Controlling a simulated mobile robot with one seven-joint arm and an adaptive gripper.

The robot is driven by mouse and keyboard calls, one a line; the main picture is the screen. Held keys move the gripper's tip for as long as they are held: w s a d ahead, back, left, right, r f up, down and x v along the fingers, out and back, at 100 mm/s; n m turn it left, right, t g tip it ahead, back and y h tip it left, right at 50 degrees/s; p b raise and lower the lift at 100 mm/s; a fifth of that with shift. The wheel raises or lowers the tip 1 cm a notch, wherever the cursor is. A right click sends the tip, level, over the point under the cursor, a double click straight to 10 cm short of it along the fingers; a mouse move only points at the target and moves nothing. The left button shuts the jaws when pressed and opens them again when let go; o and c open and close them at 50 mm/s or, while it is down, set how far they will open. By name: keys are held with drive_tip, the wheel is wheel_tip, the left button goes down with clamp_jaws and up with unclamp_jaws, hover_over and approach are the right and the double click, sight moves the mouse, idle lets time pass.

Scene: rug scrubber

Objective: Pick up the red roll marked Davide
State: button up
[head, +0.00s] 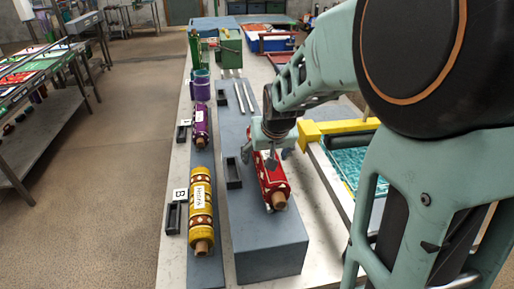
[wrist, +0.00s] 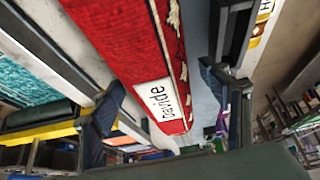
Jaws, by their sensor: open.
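The red roll (head: 274,184), with cream patterning and a brown core end, lies on a long grey block (head: 268,262) in the head view. In the wrist view the red roll (wrist: 122,40) fills the upper middle, and its white label reads "Davide". My gripper (head: 272,150) is over the far part of the roll. In the wrist view my gripper (wrist: 163,108) is open, with one finger on each side of the roll and gaps showing between. The far end of the roll is partly hidden by my gripper in the head view.
A yellow roll (head: 201,220) and a purple roll (head: 200,127) lie to the left on a lower strip. An empty black holder (head: 233,173) is close left of the red roll. A yellow-edged frame (head: 313,136) with teal material (head: 348,163) stands to the right.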

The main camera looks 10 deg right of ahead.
drive_tip(key=shift+w+f, duration=0.3)
drive_tip(key=shift+f, duration=0.1)
drive_tip(key=shift+s+r, duration=0.15)
drive_tip(key=shift+s, duration=0.05)
drive_tip(key=shift+c, duration=0.9)
drive_tip(key=c, duration=1.5)
drive_tip(key=shift+w, duration=0.1)
drive_tip(key=shift+c, duration=0.5)
drive_tip(key=shift+r, duration=0.15)
